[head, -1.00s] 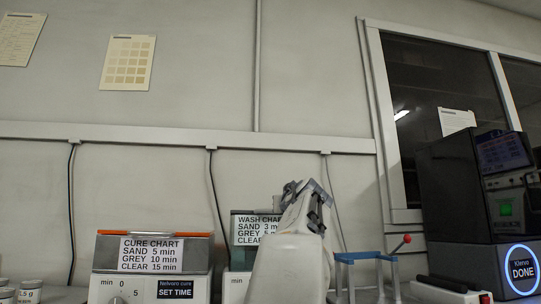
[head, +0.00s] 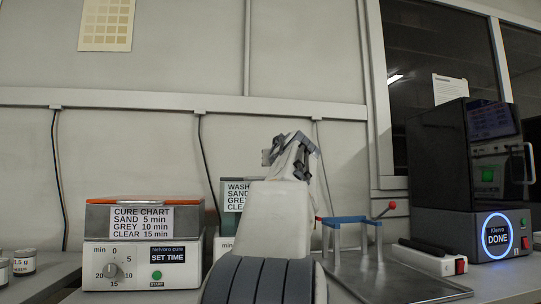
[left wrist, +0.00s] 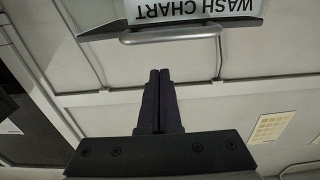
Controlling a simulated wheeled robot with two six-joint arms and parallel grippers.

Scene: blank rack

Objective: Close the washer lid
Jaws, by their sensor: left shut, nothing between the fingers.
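The washer, with a WASH CHART sign on its grey-teal upper panel (head: 232,195), stands behind my left arm in the head view. My arm hides most of its front and right side. In the left wrist view, which is upside down, the WASH CHART panel (left wrist: 195,9) shows with a grey bar handle (left wrist: 170,34) along its edge. How far the lid stands open cannot be told. My left gripper (left wrist: 159,75) has its two dark fingers together and empty, with the tips apart from the handle. Its body (head: 290,153) is raised in front of the wall in the head view.
A cure unit (head: 143,250) with an orange-edged top stands left of the washer. On the right are a blue stand (head: 343,220) on a grey tray, a red-switched power strip (head: 440,258) and a dark machine (head: 480,235) reading DONE. Small jars (head: 24,262) sit far left.

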